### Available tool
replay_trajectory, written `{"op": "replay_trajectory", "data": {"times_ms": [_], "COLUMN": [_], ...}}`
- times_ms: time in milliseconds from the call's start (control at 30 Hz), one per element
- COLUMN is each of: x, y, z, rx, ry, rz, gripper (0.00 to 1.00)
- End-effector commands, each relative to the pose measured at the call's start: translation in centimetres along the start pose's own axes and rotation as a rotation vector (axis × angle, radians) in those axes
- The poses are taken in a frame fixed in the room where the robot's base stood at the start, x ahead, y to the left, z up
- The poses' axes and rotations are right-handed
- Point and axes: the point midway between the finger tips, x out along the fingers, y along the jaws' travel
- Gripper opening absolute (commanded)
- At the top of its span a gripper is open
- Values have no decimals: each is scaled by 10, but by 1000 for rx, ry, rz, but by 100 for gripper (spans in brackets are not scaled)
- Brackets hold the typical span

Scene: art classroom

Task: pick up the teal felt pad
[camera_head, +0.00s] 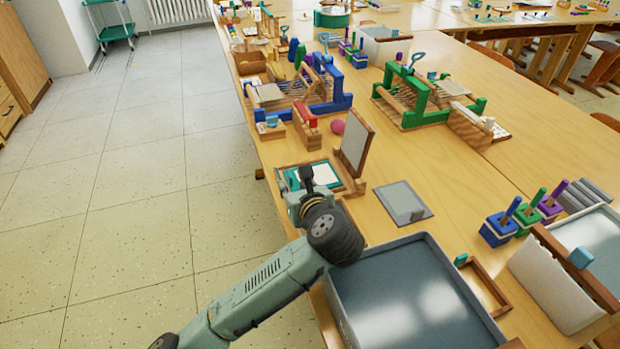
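A teal flat piece (291,179), which looks like the felt pad, lies in a shallow wooden-framed tray at the left edge of the table. A white sheet (325,174) lies beside or on it, and teal also shows along the sheet's border. My gripper (308,182) is over this tray, with its dark fingers pointing away from my arm. The gripper and wrist hide part of the tray and teal piece. I cannot tell whether the fingers touch the pad or are open or shut.
An upright framed panel (355,146) stands just right of the tray. A grey sheet (403,203) lies further right, and a large grey tray (346,304) is in front. A pink ball (338,127) and a blue loom (338,101) are behind. The floor at left is clear.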

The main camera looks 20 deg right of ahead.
Motion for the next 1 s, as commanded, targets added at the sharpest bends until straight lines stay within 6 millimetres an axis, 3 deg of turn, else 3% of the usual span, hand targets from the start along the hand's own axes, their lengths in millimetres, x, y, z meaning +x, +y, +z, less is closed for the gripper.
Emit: {"op": "replay_trajectory", "data": {"times_ms": [300, 600, 1000], "x": [43, 48, 48], "y": [-4, -4, -4], "z": [6, 5, 5], "rx": [-1, -1, 0], "ry": [2, 0, 0], "rz": [3, 0, 0], "gripper": [30, 30, 3]}}
